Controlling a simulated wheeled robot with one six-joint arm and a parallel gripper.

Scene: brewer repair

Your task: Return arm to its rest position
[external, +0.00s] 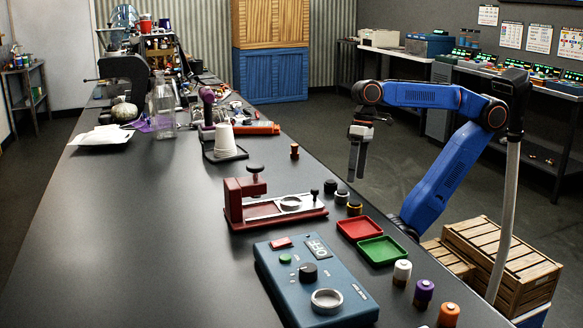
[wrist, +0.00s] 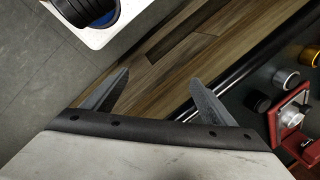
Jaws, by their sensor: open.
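My blue arm (external: 446,165) is bent in an arch at the right side of the long black bench. My gripper (external: 357,160) hangs from its end, pointing down, above the bench's right edge. In the wrist view my gripper (wrist: 162,92) has its two fingers spread well apart with nothing between them. Below the fingers I see brown wooden planks and the bench's dark edge, and nothing touches the fingers.
A red fixture (external: 275,200), a blue control box (external: 315,280), a red tray (external: 359,229) and a green tray (external: 384,250) sit on the bench (external: 130,230). Several small knobs and coloured cylinders line its right edge. Wooden crates (external: 500,262) stand beside my arm.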

